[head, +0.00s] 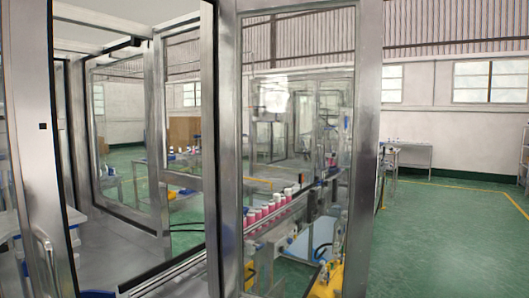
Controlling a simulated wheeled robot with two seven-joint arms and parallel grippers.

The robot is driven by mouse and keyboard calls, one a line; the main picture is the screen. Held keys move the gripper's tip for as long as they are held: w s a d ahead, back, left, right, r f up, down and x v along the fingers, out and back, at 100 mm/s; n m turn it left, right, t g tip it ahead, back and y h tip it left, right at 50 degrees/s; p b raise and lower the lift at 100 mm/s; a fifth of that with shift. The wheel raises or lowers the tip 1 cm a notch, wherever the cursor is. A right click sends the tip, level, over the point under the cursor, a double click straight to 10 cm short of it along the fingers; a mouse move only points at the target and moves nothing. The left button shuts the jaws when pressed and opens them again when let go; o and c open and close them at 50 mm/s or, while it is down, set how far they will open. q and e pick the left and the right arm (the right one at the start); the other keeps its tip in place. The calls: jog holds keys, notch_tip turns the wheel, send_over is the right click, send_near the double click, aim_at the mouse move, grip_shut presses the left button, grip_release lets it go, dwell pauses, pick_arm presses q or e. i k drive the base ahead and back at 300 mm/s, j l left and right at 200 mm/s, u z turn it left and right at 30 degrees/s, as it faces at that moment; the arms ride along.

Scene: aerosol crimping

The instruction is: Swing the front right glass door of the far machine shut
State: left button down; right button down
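A tall metal-framed glass panel (365,150) stands close in front of me, right of the middle; it looks like a door leaf of the machine, but its hinge side is not clear. A second metal frame (30,130) with a bar handle (46,255) is at the left edge. Between them the machine's front is open, and its grey inside floor (120,255) shows. I cannot tell for sure which leaf is the front right door. Neither of my grippers is in view.
Through the glass, a conveyor with pink cans (265,215) runs toward the back. Yellow parts (328,280) lie low behind the panel. Green floor (440,240) is clear at the right, with a metal table (410,150) by the back wall.

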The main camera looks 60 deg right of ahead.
aim_at(369, 28)
jog(key=l+u, duration=0.15)
jog(key=l, duration=0.4)
jog(key=l+u, duration=0.1)
jog(key=l, duration=0.5)
jog(key=k+l+u, duration=0.15)
jog(key=l, duration=0.4)
jog(key=k+l+u, duration=0.1)
jog(key=l, duration=0.45)
jog(key=k+l+u, duration=0.15)
jog(key=l, duration=0.4)
jog(key=k+l+u, duration=0.15)
jog(key=l, duration=0.4)
jog(key=k+l+u, duration=0.1)
jog(key=l, duration=0.4)
jog(key=k+l+u, duration=0.15)
jog(key=l, duration=0.35)
jog(key=k, duration=0.1)
